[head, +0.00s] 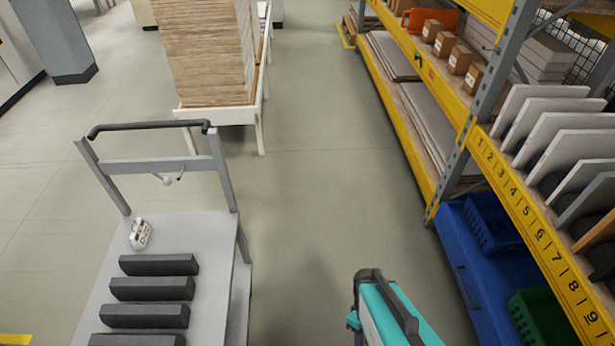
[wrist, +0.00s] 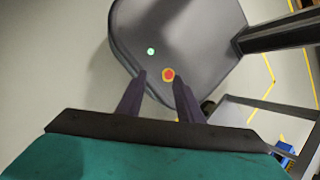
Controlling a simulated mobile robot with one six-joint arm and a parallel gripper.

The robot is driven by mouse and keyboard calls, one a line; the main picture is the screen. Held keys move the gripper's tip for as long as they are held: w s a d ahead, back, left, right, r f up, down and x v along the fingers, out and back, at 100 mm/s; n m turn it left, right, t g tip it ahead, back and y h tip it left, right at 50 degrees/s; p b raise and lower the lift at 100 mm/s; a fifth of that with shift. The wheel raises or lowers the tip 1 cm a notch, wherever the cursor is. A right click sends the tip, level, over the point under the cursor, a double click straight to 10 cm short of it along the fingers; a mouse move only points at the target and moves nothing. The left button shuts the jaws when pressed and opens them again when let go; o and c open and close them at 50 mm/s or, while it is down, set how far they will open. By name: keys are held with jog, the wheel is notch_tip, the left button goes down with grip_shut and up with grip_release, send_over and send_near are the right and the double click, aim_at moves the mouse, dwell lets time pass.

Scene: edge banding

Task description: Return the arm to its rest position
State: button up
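My gripper (wrist: 159,77) shows in the wrist view with its two dark fingers apart. Nothing is held between them. Beyond the fingertips lies a grey rounded surface, which looks like the top of my own base, with a red and yellow button and a green light. How far the fingertips are from it is hard to tell. In the head view, the teal and white part of my arm (head: 392,312) shows at the bottom, right of centre, over the floor between cart and shelf. The fingers are not visible there.
A grey cart (head: 205,235) with several dark bars (head: 152,288) and a small white item (head: 140,234) stands at left. A yellow shelf rack (head: 540,235) with upright panels and blue bins (head: 485,265) stands at right. The aisle floor (head: 325,190) between them is clear.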

jog(key=m, duration=0.3)
jog(key=a+m, duration=0.1)
jog(key=m, duration=0.5)
jog(key=shift+s+a+r+y, duration=0.2)
jog(key=shift+s+r+y, duration=0.1)
jog(key=shift+s+r, duration=0.1)
jog(key=shift+a, duration=0.1)
dwell(0.6)
